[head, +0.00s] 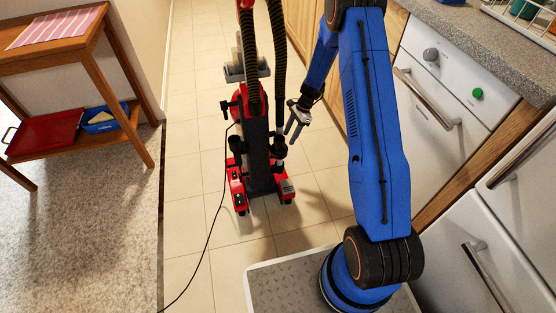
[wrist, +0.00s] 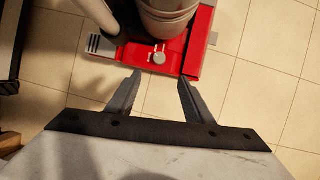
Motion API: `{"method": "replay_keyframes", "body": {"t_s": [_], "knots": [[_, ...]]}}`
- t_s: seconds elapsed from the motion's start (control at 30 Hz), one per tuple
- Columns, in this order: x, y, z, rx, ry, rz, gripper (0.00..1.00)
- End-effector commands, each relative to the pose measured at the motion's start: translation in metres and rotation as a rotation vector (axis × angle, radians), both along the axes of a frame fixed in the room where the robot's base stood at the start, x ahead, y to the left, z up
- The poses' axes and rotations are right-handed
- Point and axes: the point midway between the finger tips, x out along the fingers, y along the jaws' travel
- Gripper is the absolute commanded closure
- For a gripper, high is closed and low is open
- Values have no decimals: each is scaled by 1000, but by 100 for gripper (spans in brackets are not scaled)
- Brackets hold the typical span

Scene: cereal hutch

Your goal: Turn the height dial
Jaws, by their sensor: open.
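A red and black upright vacuum cleaner (head: 257,150) stands on the tiled floor in the head view. In the wrist view its red floor head (wrist: 200,45) lies ahead of my gripper. A small round grey knob, which looks like the height dial (wrist: 159,58), sits on that red top beside a light marking. I cannot make out the dial in the head view. My gripper (wrist: 160,79) is open and empty, its fingers pointing toward the dial, with the dial showing just beyond and between the tips. In the head view my gripper (head: 293,134) is right of the vacuum's body, above its floor head.
A black cord (head: 211,220) trails over the tiles. White appliances with handles (head: 430,100) and a grey counter (head: 480,45) line the right. A wooden side table (head: 95,75) with a red tray (head: 45,133) stands left. Tiles left of the vacuum are mostly clear.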

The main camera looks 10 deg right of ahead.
Motion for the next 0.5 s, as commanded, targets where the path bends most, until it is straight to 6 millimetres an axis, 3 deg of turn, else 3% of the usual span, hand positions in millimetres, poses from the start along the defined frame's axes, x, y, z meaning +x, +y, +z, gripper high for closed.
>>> {"method": "replay_keyframes", "body": {"t_s": [0.17, 0.5], "knots": [[-3, 2, -11, 0, 5, -33, 53], [-8, 24, -63, 0, 7, -29, 53]]}}
